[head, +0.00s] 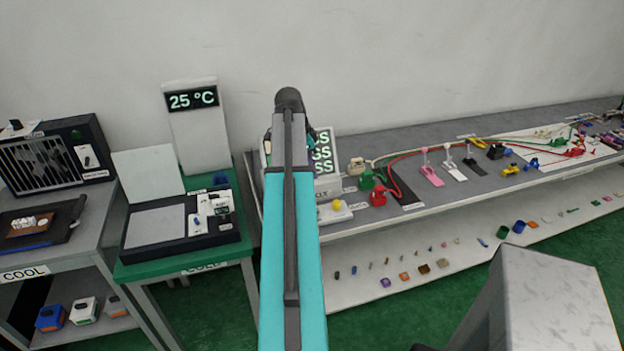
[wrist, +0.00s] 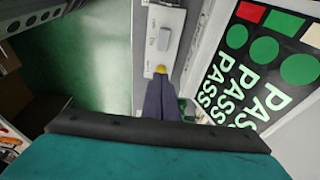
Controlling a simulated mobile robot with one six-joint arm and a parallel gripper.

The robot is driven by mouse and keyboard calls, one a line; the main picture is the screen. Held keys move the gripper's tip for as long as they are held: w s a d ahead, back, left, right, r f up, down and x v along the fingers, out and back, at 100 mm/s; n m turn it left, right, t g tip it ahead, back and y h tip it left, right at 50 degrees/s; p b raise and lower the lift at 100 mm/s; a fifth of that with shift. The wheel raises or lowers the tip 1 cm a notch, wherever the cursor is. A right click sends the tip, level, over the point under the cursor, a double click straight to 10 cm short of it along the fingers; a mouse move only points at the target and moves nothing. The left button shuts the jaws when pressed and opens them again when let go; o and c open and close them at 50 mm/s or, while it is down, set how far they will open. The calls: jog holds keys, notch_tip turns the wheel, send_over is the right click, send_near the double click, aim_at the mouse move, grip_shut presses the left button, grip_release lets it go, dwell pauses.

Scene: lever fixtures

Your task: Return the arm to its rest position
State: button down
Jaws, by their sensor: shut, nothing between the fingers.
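My arm (head: 293,230), a teal and grey link, reaches forward up the middle of the head view. It ends near the bench and hides most of what is beyond it, including my gripper. In the wrist view my gripper (wrist: 161,88) shows as two dark fingers, shut together with nothing between them. Their tips point at a yellow button (wrist: 160,69) on a white box; whether they touch it I cannot tell. The same yellow button (head: 337,204) shows in the head view just right of my arm. A screen reading PASS (wrist: 245,85) stands right of the fingers.
The grey bench (head: 410,170) holds pink (head: 430,172) and white (head: 453,167) lever fixtures, with cables and clamps. Left are a green table (head: 180,258) with a scale-like device, a 25 °C display (head: 193,99) and a rack (head: 50,160). Small parts lie on the lower shelf (head: 350,293).

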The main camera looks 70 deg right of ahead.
jog(key=shift+r, duration=0.45)
dwell(0.3)
jog(key=w+a+f+n+g+p, duration=0.1)
jog(key=w+a+f+n+p, duration=0.3)
jog(key=w+a+n, duration=0.6)
jog(key=w+a+f, duration=0.2)
jog(key=a+f, duration=0.1)
jog(key=a, duration=0.1)
jog(key=w+a+f+n, duration=0.1)
jog(key=w+a+f, duration=0.1)
jog(key=a+f, duration=0.2)
jog(key=w+a+f+n, duration=0.1)
jog(key=w+a+f, duration=0.1)
jog(key=a+f, duration=0.2)
jog(key=shift+a, duration=0.3)
jog(key=s+a+f+n+g+y+b, duration=0.2)
jog(key=a+f+n, duration=0.8)
jog(key=a+f, duration=1.75)
jog(key=s+a+f+n+b, duration=0.1)
jog(key=s+a+f+n, duration=0.2)
jog(key=s+a, duration=0.3)
jog(key=s+a+f+n+b, duration=0.1)
jog(key=s+a+f+n, duration=0.1)
jog(key=s+a+f, duration=0.4)
jog(key=shift+s+a+f+n+g+b, duration=0.3)
jog(key=shift+s+a+n+b, duration=0.15)
jog(key=shift+s, duration=0.75)
